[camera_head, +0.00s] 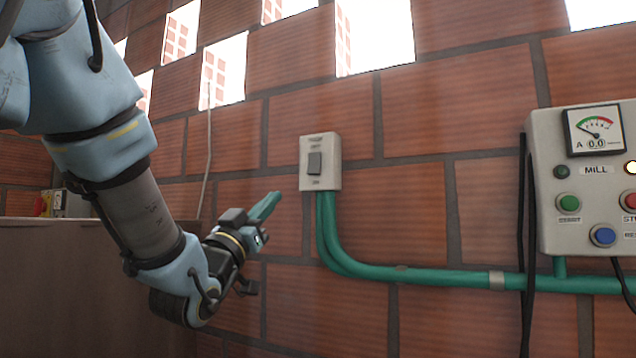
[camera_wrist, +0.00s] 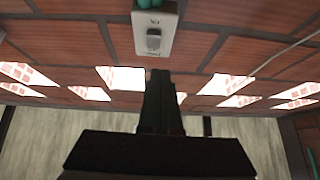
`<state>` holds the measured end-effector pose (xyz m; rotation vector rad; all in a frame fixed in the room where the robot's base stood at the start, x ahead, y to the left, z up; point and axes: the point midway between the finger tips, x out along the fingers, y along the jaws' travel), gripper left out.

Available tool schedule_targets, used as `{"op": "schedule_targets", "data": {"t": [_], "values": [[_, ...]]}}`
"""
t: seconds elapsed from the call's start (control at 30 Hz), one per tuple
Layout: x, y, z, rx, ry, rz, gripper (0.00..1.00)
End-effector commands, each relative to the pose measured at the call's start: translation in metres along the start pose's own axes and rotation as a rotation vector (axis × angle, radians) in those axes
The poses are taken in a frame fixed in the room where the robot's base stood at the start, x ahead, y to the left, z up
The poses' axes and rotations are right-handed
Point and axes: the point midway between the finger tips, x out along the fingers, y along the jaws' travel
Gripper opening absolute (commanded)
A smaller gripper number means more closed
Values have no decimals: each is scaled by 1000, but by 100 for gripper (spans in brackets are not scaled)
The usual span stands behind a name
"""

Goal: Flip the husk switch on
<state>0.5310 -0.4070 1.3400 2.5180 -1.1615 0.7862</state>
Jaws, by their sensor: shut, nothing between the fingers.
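The husk switch (camera_head: 320,162) is a pale grey box on the brick wall with a dark grey rocker (camera_head: 315,163) in its middle. In the wrist view the fingertips (camera_wrist: 158,76) appear short of the box.
Green conduit (camera_head: 430,274) runs down from the switch and right along the wall. A control box (camera_head: 585,180) labelled MILL, with a gauge and coloured buttons, hangs at the right. A brown panel (camera_head: 80,280) stands at lower left. The wall between switch and control box is clear.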

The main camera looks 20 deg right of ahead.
Motion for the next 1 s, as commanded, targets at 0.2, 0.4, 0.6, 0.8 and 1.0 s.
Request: {"op": "schedule_targets", "data": {"t": [0.2,0.4,0.6,0.8,1.0], "values": [[1,9,-12,-11,56,30,0],[1,9,-12,-11,55,29,0],[8,9,-13,-11,54,30,0],[40,11,-18,-11,54,30,0],[83,12,-20,-11,53,30,0]]}}
